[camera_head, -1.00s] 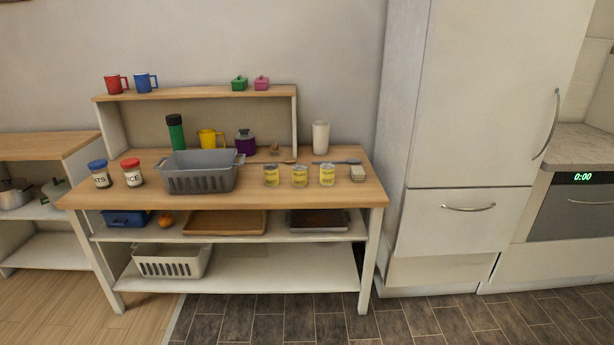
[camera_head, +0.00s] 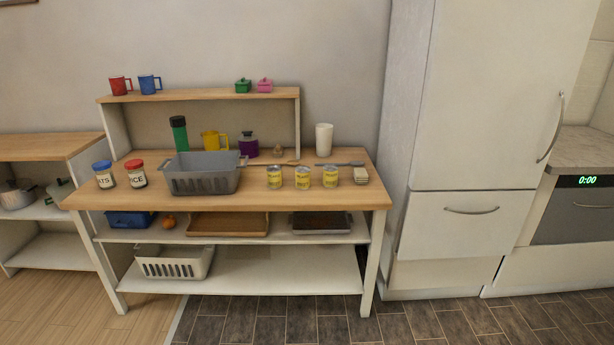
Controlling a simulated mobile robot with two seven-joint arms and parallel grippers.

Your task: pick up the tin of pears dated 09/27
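Three alike tins with yellow labels stand upright in a row on the wooden tabletop, right of the grey basket: a left tin (camera_head: 274,177), a middle tin (camera_head: 303,177) and a right tin (camera_head: 331,175). Dark print shows on the labels, but it is too small to read, so I cannot tell which tin is dated 09/27. Neither of my grippers is in view.
A grey basket (camera_head: 203,182) stands left of the tins, with two labelled jars beyond it. The tabletop (camera_head: 300,199) in front of the tins is clear.

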